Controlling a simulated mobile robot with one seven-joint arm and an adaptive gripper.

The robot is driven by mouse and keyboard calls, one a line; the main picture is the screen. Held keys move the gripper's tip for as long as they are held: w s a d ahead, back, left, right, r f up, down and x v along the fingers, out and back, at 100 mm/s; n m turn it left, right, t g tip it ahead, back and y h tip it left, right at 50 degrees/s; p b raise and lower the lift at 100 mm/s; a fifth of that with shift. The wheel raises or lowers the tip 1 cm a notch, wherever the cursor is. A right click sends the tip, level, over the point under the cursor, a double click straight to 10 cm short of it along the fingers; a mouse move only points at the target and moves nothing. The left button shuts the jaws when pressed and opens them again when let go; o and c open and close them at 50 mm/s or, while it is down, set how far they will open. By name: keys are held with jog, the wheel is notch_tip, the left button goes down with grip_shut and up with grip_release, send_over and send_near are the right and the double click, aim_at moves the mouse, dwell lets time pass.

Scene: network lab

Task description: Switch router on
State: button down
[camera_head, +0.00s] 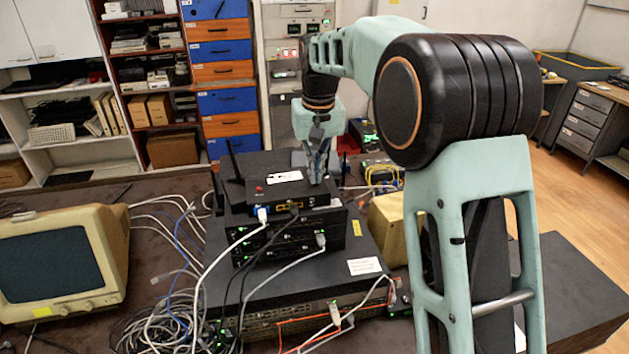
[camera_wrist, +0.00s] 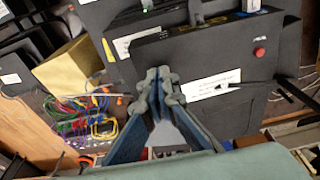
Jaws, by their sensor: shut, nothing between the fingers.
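The black router (camera_head: 290,197) with upright antennas lies on top of a stack of black devices. A small red button (camera_head: 259,189) sits on its top, near the left end, and a white label lies beside it. My gripper (camera_head: 318,181) points down at the router's right end, away from the red button; I cannot tell if the tips touch. In the wrist view the router (camera_wrist: 205,58) lies beyond my gripper (camera_wrist: 160,76), whose fingertips are together and empty. The red button (camera_wrist: 259,53) shows there at the right.
Below the router are stacked black units (camera_head: 290,240) with plugged cables in front. An old beige monitor (camera_head: 65,262) stands left, beside tangled cables (camera_head: 165,325). A yellowish box (camera_head: 388,228) is close on the right.

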jog(key=shift+f, duration=0.15)
notch_tip(320, 180, up, 7)
jog(key=p, duration=0.6)
dwell(0.3)
jog(key=shift+s, duration=0.1)
dwell(0.4)
